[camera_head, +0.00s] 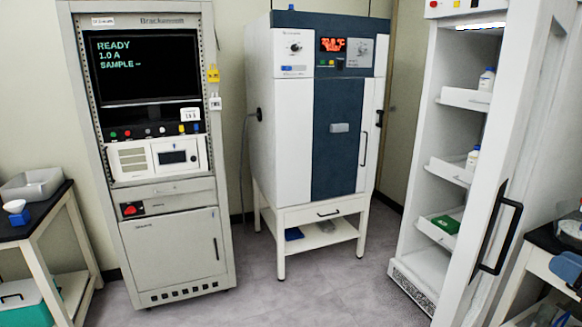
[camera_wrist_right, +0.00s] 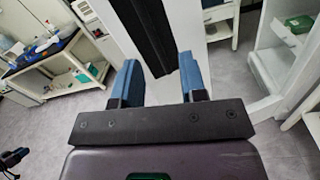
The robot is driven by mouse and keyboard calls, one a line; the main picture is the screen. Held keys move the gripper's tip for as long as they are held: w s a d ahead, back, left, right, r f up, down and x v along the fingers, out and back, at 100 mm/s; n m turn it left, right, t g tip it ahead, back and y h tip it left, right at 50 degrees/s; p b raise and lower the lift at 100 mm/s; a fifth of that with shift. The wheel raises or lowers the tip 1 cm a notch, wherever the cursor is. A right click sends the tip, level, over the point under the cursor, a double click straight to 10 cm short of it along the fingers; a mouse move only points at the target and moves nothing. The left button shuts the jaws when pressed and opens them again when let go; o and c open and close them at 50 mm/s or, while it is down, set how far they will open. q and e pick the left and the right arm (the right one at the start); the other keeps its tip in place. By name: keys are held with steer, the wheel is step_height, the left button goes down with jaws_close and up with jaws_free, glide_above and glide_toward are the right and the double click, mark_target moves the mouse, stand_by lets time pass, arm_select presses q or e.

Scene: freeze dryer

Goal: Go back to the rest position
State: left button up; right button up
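My right gripper (camera_wrist_right: 158,64) shows in the right wrist view. Its two blue-padded fingers stand well apart with nothing held between them. A white upright with a long black strip (camera_wrist_right: 148,35) lies beyond the fingers; I cannot tell how far.
A tall instrument rack (camera_head: 170,240) reading READY stands left. At right, a white cabinet (camera_head: 410,215) has its door open, with bottles on shelves and a long black handle (camera_head: 500,235). A side table (camera_head: 45,230) stands far left. The middle floor (camera_head: 300,295) is clear.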

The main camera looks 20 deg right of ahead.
steer(key=w+a+f+m+g+h, duration=0.1)
steer(key=a+f+m+g+h, duration=0.3)
steer(key=f+m, duration=0.75)
steer(key=a+f+m+h, duration=0.3)
steer(key=a+f+m, duration=0.4)
steer(key=m, duration=0.8)
steer(key=a+f+m+g+y, duration=0.1)
steer(key=a+f, duration=0.3)
steer(key=a, duration=0.5)
steer(key=a+f+m+g+y, duration=0.1)
steer(key=a+f+m+y, duration=0.2)
steer(key=a, duration=0.7)
steer(key=a+f+m+g+y, duration=0.1)
steer(key=a+f+m+y, duration=0.1)
steer(key=a+f, duration=0.5)
steer(key=a+m, duration=0.1)
steer(key=a, duration=0.2)
steer(key=shift+s, duration=0.4)
steer(key=shift+d, duration=0.1)
